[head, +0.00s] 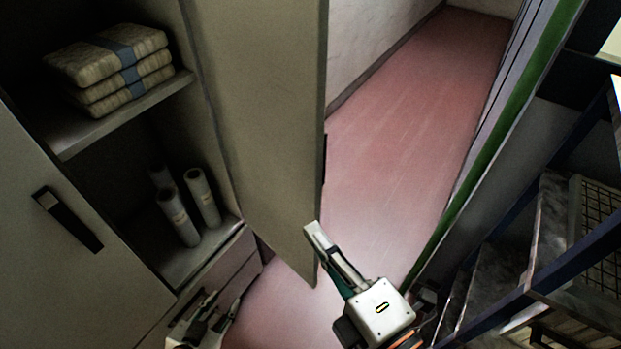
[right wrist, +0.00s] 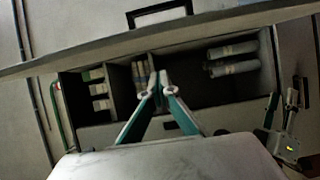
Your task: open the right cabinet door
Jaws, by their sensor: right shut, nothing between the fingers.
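The right cabinet door (head: 262,90) stands swung well open, the shelves beside it exposed. It crosses the top of the right wrist view (right wrist: 75,58), with its black handle (right wrist: 160,12); in the head view the handle (head: 324,160) shows edge-on. My right gripper (head: 317,232) is shut and empty, its tips overlapping the door's lower free corner; I cannot tell whether they touch. Its fingers also show in the right wrist view (right wrist: 159,80). My left gripper (head: 222,297) is open and empty, low in front of the cabinet drawer. It shows at right in the wrist view (right wrist: 284,105).
The left cabinet door (head: 60,270) is closed, with a black handle (head: 68,220). Stacked bundles (head: 110,70) lie on the upper shelf and white rolls (head: 178,215) stand below. The pink floor (head: 420,110) beyond the door is clear.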

